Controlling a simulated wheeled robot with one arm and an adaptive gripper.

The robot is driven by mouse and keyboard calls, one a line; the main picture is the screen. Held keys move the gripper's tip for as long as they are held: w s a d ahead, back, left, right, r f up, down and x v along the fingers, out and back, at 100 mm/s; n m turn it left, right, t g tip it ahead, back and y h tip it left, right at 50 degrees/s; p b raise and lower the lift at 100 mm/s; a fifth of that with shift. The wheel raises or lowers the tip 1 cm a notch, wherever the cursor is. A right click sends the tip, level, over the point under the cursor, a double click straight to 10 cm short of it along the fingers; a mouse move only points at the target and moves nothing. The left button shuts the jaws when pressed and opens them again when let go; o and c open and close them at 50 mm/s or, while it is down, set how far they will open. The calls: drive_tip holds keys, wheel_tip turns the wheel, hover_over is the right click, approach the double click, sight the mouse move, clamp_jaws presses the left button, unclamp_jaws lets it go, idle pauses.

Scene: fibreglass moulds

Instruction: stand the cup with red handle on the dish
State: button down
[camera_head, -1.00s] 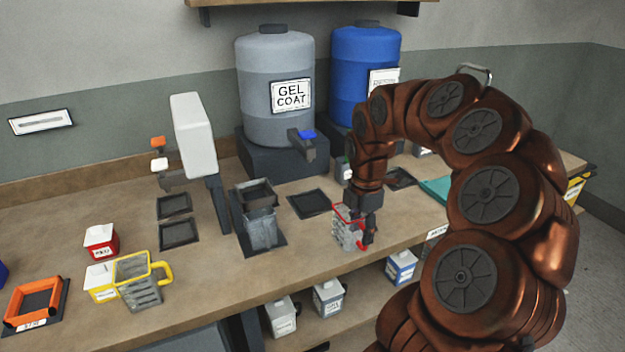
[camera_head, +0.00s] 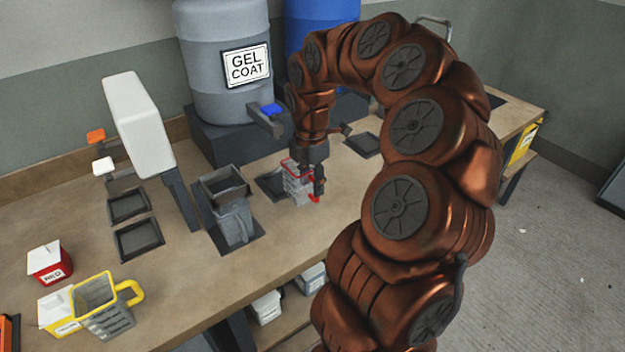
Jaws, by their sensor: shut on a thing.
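The cup with red handle (camera_head: 294,188) is a clear grey ribbed cup with a red rim. My gripper (camera_head: 318,187) is shut on it at its right, by the red handle, and the cup looks upright. A dark square dish (camera_head: 268,184) lies on the bench just left of the cup, which hides its right part. I cannot tell whether the cup's base touches the dish or hangs above it. Similar dark dishes lie at the left (camera_head: 128,204), below that one (camera_head: 139,241), and at the back right (camera_head: 364,144).
A grey jug-like container (camera_head: 232,215) stands on a dark base left of the cup. A cup with yellow handle (camera_head: 103,306) and a red box (camera_head: 50,263) stand at the left front. The gel coat drum (camera_head: 222,100) and its tap (camera_head: 266,118) are behind.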

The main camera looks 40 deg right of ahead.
sight(288, 166)
drive_tip(key=shift+w+d+f+p, duration=0.15)
drive_tip(key=shift+w+p, duration=0.8)
drive_tip(key=shift+w, duration=0.85)
drive_tip(key=shift+w+d+p, duration=0.1)
drive_tip(key=shift+w+p, duration=0.9)
drive_tip(key=shift+w, duration=0.75)
drive_tip(key=shift+w+d+f+p, duration=0.15)
drive_tip(key=shift+w+p, duration=0.8)
drive_tip(key=shift+w, duration=0.85)
drive_tip(key=shift+f+b, duration=0.45)
drive_tip(key=shift+f, duration=0.45)
drive_tip(key=shift+f, duration=0.3)
drive_tip(key=c, duration=0.5)
unclamp_jaws()
drive_tip(key=shift+c, duration=0.2)
drive_tip(key=shift+r, duration=0.15)
wheel_tip(288, 166, up, 8)
drive_tip(key=shift+w, duration=0.15)
